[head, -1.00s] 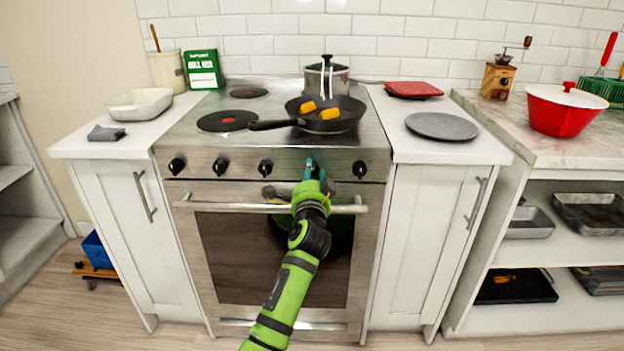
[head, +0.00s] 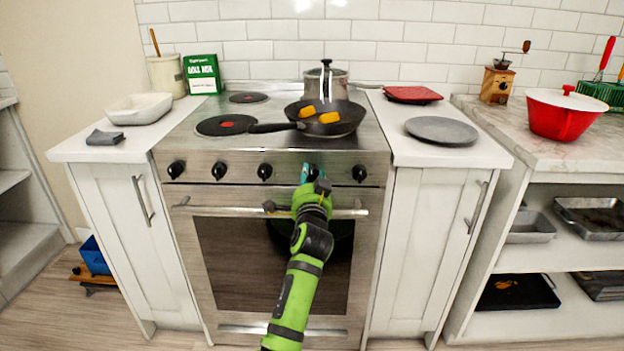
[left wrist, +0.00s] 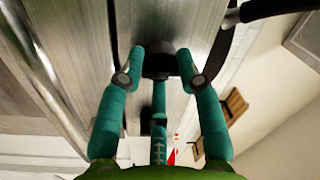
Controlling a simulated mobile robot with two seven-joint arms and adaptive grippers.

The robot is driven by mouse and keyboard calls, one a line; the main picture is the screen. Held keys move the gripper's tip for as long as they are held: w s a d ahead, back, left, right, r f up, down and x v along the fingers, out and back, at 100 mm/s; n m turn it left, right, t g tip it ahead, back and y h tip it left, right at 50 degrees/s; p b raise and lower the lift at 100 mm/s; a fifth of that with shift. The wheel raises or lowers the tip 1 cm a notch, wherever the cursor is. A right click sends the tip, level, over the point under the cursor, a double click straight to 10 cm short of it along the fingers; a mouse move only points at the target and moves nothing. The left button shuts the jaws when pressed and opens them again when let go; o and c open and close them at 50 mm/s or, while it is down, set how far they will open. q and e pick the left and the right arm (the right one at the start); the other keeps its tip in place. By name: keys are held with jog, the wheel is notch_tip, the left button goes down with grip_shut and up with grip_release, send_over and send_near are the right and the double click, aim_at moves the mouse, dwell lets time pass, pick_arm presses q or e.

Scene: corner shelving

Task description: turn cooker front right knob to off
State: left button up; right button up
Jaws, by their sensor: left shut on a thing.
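The cooker (head: 290,145) has a row of black knobs along its front panel. Three knobs show on the left, the nearest to the gripper being this knob (head: 264,171); another knob (head: 359,171) shows at the far right. My left gripper (head: 309,174) is at the panel between those two and hides the spot behind it. In the left wrist view its teal fingers (left wrist: 160,75) are shut around a black knob (left wrist: 159,63), one on each side. That knob's pointer cannot be made out. My right gripper is not in view.
The oven handle (head: 235,210) runs across just below the gripper. A black pan (head: 345,120) with yellow food sits on the front right of the hob, its handle pointing left. A steel pot (head: 338,84) stands behind it. White cabinets (head: 432,240) flank the cooker.

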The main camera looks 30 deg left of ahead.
pick_arm(q)
jog(key=shift+r, duration=0.15)
jog(key=o, duration=1.2)
jog(key=shift+c, duration=0.2)
jog(key=shift+s+d, duration=0.1)
jog(key=shift+s, duration=0.05)
jog(key=v, duration=1.1)
jog(key=shift+s, duration=0.3)
jog(key=shift+d, duration=0.15)
